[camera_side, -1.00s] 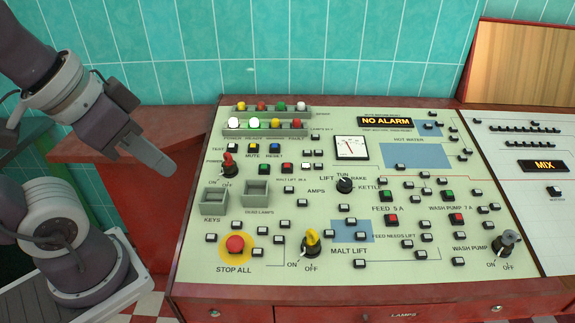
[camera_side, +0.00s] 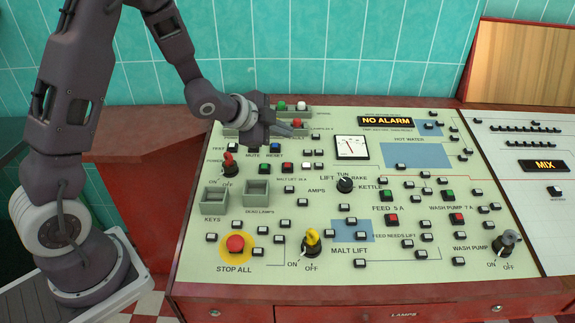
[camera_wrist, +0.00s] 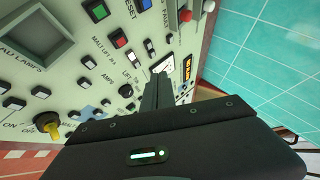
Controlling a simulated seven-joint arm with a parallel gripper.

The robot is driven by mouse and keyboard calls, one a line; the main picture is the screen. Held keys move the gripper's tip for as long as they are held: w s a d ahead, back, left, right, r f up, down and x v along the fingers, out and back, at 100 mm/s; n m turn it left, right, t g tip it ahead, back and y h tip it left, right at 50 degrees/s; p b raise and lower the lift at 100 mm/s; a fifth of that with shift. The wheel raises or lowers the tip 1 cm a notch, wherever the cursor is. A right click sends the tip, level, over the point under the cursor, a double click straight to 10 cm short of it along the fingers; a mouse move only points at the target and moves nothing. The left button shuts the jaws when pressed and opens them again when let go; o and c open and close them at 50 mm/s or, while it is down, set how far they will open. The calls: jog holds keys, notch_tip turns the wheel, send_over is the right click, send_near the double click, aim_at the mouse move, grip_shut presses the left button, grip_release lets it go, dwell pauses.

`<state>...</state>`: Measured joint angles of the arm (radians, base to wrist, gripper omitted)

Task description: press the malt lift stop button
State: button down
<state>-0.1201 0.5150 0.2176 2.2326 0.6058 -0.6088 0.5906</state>
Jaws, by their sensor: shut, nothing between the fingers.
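A red square button (camera_side: 287,168) sits beside a green button (camera_side: 261,167) on the sloping cream panel, above a small label that reads malt lift. In the wrist view the red button (camera_wrist: 93,42) and the green button (camera_wrist: 97,10) lie at upper left, with the malt lift label beside the red one. My gripper (camera_side: 300,131) is over the upper part of the panel, above and slightly right of the red button, apart from it. Its fingers (camera_wrist: 156,88) are shut and empty. My gripper hides part of the upper lamp rows.
A yellow-handled switch (camera_side: 312,240) stands by the large MALT LIFT lettering. A red-handled power switch (camera_side: 228,166) sticks up left of the green button. A red stop-all knob (camera_side: 235,243) is at lower left. A blue reset button (camera_side: 274,147) and a dial meter (camera_side: 351,148) are near my gripper.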

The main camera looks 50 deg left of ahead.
aim_at(284, 168)
jog(key=shift+f, duration=0.15)
jog(key=shift+w+a+f, duration=0.2)
jog(key=shift+f, duration=1.2)
jog(key=shift+w+a+f, duration=0.2)
jog(key=shift+w+f, duration=0.05)
jog(key=shift+f, duration=1.2)
jog(key=shift+w+a+f, duration=0.2)
jog(key=shift+f, duration=1.2)
jog(key=shift+f, duration=0.4)
jog(key=shift+w+a+f, duration=0.1)
jog(key=shift+f, duration=0.25)
jog(key=shift+r, duration=0.8)
jog(key=shift+s+d+r, duration=0.15)
jog(key=shift+r, duration=0.65)
jog(key=shift+s+d+r, duration=0.15)
jog(key=shift+d+r, duration=0.05)
jog(key=shift+r, duration=0.65)
jog(key=shift+s+d+r, duration=0.15)
jog(key=shift+r, duration=0.65)
